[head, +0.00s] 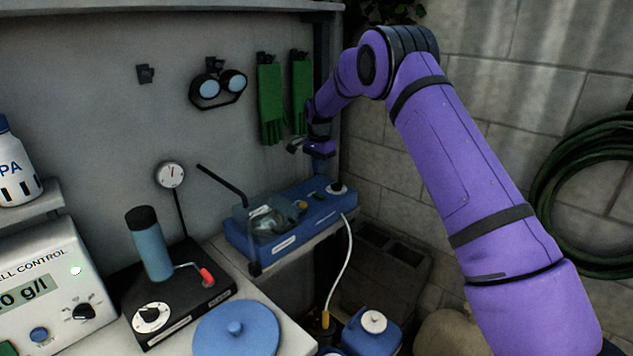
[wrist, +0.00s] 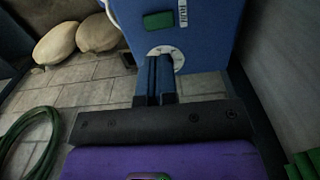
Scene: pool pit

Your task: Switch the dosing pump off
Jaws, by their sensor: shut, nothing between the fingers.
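In the wrist view the blue pump body (wrist: 215,45) fills the top, with a green switch (wrist: 158,20) beside a RUN label (wrist: 182,13). The white dial (wrist: 178,58) shows behind my fingers. My gripper (wrist: 155,68) is shut and empty, its fingertips over the dial's near side; contact cannot be told. In the head view my gripper (head: 320,164) is above the pump's right part.
A white hose runs from the pump to containers below. A black stirrer base (head: 170,300) and a control box (head: 50,300) stand left. Green gloves (head: 270,105) and goggles (head: 215,88) hang on the panel behind. A block wall is close on the right.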

